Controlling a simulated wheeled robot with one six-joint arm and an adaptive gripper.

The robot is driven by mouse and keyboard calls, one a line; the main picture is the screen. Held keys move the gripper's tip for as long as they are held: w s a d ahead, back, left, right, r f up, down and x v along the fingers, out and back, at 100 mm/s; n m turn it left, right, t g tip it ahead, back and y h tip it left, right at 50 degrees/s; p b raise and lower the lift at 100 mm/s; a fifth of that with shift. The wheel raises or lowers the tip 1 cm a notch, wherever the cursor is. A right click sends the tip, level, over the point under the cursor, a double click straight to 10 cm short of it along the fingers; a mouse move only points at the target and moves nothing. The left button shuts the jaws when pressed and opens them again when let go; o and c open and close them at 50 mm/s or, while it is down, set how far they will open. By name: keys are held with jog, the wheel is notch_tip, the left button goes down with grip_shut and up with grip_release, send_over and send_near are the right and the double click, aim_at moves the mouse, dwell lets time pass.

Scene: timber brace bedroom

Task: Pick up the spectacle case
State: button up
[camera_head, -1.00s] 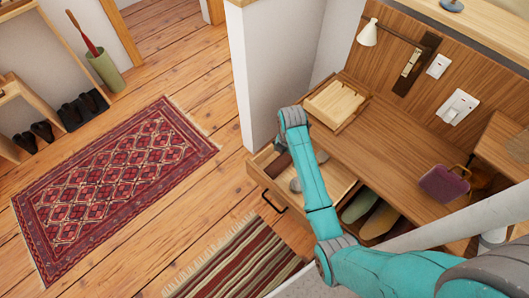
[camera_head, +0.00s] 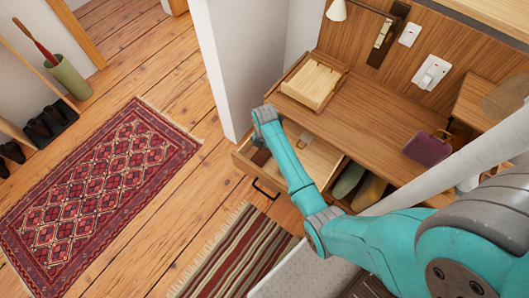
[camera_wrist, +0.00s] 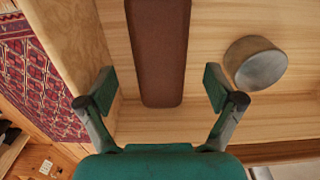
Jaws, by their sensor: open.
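The spectacle case appears to be the long dark brown case (camera_wrist: 158,45) with rounded corners in the wrist view. It lies on the pale wooden floor of an open drawer (camera_wrist: 210,125). My gripper (camera_wrist: 160,90) is open, with one finger on each side of the near end of the case, apart from it and not gripping it. In the head view my arm reaches over the drawer (camera_head: 322,160). There a brown piece of the case (camera_head: 261,157) shows beside my arm, and my fingers are hidden.
A round grey metal object (camera_wrist: 255,63) lies in the drawer just right of my right finger. A wooden tray (camera_head: 313,83) and a purple bag (camera_head: 428,148) stand on the desk above. A white wall (camera_head: 235,60) rises behind.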

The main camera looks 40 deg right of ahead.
jog(key=shift+f, duration=1.2)
jog(key=c, duration=1.3)
